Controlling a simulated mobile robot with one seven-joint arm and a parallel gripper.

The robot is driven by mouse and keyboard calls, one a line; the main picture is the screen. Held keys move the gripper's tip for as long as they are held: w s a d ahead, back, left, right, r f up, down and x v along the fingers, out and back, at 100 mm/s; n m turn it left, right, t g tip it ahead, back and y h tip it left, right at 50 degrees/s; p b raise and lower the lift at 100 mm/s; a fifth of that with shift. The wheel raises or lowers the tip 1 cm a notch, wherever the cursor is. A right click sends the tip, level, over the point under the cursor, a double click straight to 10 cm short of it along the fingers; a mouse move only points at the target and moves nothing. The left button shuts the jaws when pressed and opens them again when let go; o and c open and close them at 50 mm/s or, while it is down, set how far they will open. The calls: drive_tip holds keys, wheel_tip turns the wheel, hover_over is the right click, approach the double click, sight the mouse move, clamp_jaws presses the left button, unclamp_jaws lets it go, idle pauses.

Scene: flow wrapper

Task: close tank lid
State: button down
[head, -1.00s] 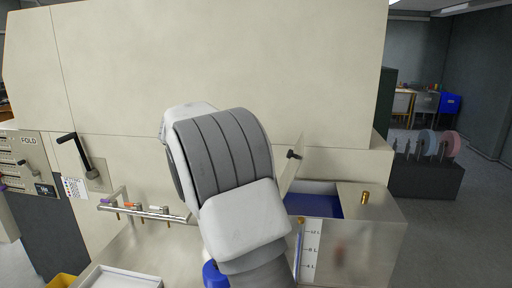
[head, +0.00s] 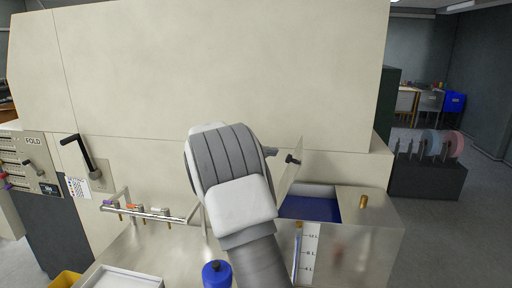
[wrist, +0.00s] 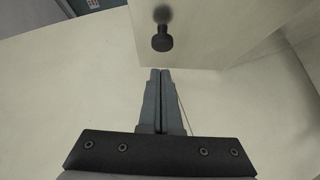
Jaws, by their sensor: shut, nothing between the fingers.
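The tank (head: 350,225) is a metal box at the right with a level scale on its front and blue liquid in its open top. Its lid (head: 286,176) stands raised against the machine, with a black knob (head: 293,159) facing right. In the wrist view the lid (wrist: 205,30) fills the top, with its knob (wrist: 161,38) just beyond the fingertips. My gripper (wrist: 160,72) is shut and empty, its tips at the lid's near edge; contact cannot be told. In the head view my gripper (head: 271,151) mostly hides behind my arm, left of the lid.
The tall cream machine body (head: 220,60) stands close behind. A brass fitting (head: 364,201) rises from the tank's right top. A metal rail with small valves (head: 145,213) is at the left, and a blue-capped container (head: 217,273) is in front. Open floor lies to the right.

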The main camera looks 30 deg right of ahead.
drive_tip(key=shift+s+d+f, duration=0.25)
drive_tip(key=shift+s+d, duration=0.15)
drive_tip(key=shift+d, duration=0.05)
drive_tip(key=shift+s+d+f, duration=0.2)
drive_tip(key=shift+s+d, duration=0.2)
drive_tip(key=shift+d, duration=0.05)
drive_tip(key=s+d+f+m+t+y+b, duration=0.3)
drive_tip(key=s+d+f+m+t+y, duration=0.1)
drive_tip(key=s+d+f+y, duration=0.4)
drive_tip(key=shift+s+d+f+m+y, duration=0.3)
drive_tip(key=shift+s+d+f+m, duration=0.75)
drive_tip(key=shift+d+f, duration=1.35)
drive_tip(key=shift+s+d+r, duration=0.2)
drive_tip(key=shift+d+r, duration=0.15)
